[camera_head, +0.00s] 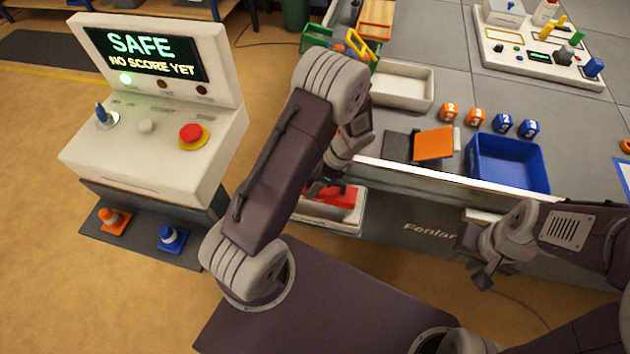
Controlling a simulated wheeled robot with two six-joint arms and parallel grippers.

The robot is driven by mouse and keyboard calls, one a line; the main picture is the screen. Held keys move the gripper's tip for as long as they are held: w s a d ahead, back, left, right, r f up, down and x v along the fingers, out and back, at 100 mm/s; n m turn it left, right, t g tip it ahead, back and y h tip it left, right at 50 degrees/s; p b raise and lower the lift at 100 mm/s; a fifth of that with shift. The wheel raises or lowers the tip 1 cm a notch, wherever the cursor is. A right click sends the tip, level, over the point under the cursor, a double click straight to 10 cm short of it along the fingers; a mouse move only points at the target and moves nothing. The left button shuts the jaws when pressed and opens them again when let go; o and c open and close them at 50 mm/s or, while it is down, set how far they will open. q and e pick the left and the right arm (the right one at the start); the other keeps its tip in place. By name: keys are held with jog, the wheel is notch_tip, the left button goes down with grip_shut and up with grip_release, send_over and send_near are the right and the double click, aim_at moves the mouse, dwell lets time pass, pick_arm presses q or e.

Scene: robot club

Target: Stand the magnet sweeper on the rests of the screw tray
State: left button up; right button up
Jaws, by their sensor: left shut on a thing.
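My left gripper (326,187) reaches down past the table's front edge and is shut on a red thing (342,197), apparently the magnet sweeper. My forearm and wrist hide much of it. The red thing shows over a low white tray (334,221), apparently the screw tray, at the table's front. I cannot tell whether it touches the tray, and the rests are not clearly visible. My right gripper (494,274) hangs at the right, in front of the table and away from the tray; its jaw opening is unclear.
On the table are a white bin (402,86), an orange plate (434,144), numbered cubes (502,123) and a blue bin (507,164). A white console (150,157) with a red button stands at left. Open floor lies at lower left.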

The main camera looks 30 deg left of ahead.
pick_arm(q)
jog(key=shift+f, duration=0.35)
dwell(0.3)
jog(key=o, duration=1.8)
jog(key=shift+c, duration=0.2)
jog(key=p+v, duration=0.1)
jog(key=v, duration=0.8)
